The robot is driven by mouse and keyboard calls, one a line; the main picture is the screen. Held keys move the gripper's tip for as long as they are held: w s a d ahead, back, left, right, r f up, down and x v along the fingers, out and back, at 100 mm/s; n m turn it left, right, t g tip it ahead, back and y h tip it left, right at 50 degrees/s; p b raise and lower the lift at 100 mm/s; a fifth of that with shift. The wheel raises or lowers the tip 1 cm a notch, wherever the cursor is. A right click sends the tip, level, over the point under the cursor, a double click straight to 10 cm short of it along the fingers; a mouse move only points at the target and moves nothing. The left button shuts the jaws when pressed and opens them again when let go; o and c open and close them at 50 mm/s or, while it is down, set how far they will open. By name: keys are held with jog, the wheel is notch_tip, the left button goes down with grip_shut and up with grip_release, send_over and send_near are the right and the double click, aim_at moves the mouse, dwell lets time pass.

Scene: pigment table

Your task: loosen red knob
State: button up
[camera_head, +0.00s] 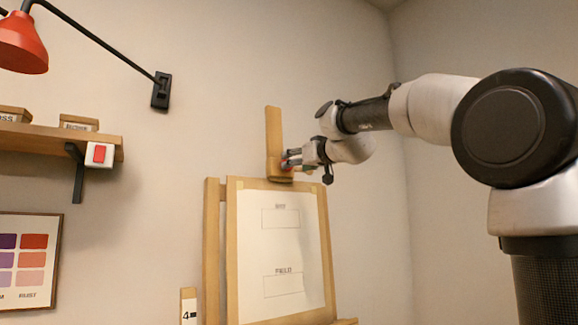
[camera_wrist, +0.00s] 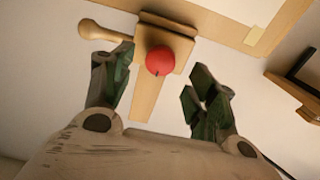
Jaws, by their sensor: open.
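The red knob (camera_wrist: 160,60) is round and sits on a wooden block on the easel's upright post (camera_wrist: 146,102) in the wrist view. My gripper (camera_wrist: 158,92) is open, with one green-padded finger on each side of the post. The knob lies between and slightly beyond the fingertips, and I see no finger closed on it. In the head view my gripper (camera_head: 289,160) is at the post above the drawing board, and it mostly hides the knob.
The easel's board (camera_head: 231,240) holds a white sheet (camera_head: 282,245) with two boxes. A wooden handle (camera_wrist: 103,31) juts left of the knob in the wrist view. A shelf (camera_head: 50,138) with a red switch (camera_head: 99,153) and a red lamp (camera_head: 22,42) are at left.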

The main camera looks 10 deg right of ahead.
jog(key=shift+x, duration=2.35)
jog(key=c, duration=1)
